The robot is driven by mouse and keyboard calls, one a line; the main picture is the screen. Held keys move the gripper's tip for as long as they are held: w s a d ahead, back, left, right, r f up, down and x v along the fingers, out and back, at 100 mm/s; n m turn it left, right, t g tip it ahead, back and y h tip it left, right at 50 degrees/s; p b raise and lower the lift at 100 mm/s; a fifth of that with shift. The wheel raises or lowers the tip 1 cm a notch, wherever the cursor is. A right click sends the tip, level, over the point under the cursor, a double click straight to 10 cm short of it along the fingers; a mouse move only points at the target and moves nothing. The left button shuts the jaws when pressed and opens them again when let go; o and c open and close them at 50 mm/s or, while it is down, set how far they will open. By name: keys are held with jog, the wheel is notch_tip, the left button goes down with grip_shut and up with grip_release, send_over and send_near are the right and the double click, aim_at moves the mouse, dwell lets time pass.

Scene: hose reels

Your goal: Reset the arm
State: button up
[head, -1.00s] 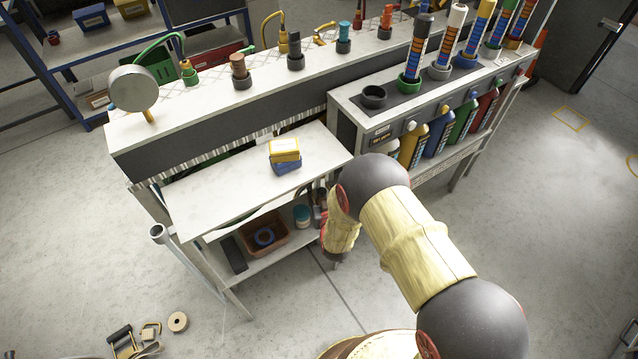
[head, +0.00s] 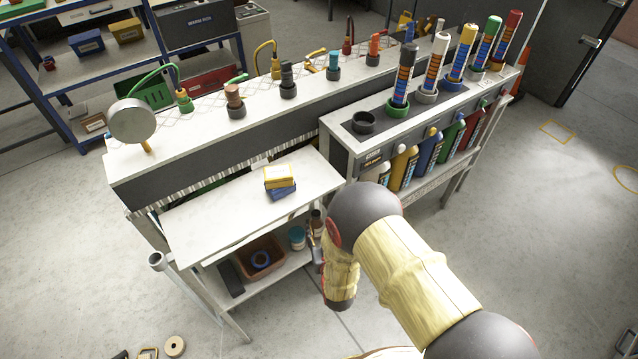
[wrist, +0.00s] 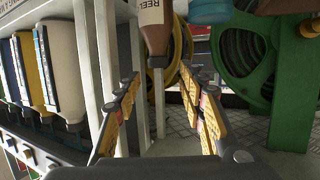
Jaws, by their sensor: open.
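My gripper (wrist: 165,115) shows in the wrist view with its two yellow-padded fingers spread apart and nothing between them. Beyond the fingertips hangs a brown bottle-like part marked "REEL" (wrist: 155,25), with a pale post below it. In the head view my arm reaches from the lower right toward the bench's front, its elbow bent beside the rack of coloured tubes. The gripper itself is hidden there.
A white bench (head: 215,215) carries yellow and blue boxes (head: 279,178). Beside it stands a rack with a dark empty ring (head: 364,122) and several tubes. Green reels (wrist: 245,60) and a white bottle (wrist: 68,60) are close around my gripper. Open floor lies right.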

jog(key=s+d+f+g, duration=0.1)
jog(key=s+f+g, duration=0.5)
jog(key=f, duration=0.4)
jog(key=s+r+g+h, duration=0.1)
jog(key=s+r+g, duration=0.1)
jog(key=s+g, duration=0.35)
jog(key=s+d+r+t+p, duration=0.1)
jog(key=s+d+r, duration=0.4)
jog(key=r, duration=1.2)
jog(key=s+d+r+m+h+p, duration=0.1)
jog(key=s+d+r, duration=0.4)
jog(key=r, duration=1.1)
jog(key=s+d+r+m+t+p, duration=0.1)
jog(key=s+d+r, duration=0.4)
jog(key=r, duration=1.2)
jog(key=d, duration=0.2)
jog(key=shift+s+d+r+t+h, duration=0.3)
jog(key=shift+d+t+h, duration=0.05)
jog(key=shift+d+h, duration=0.05)
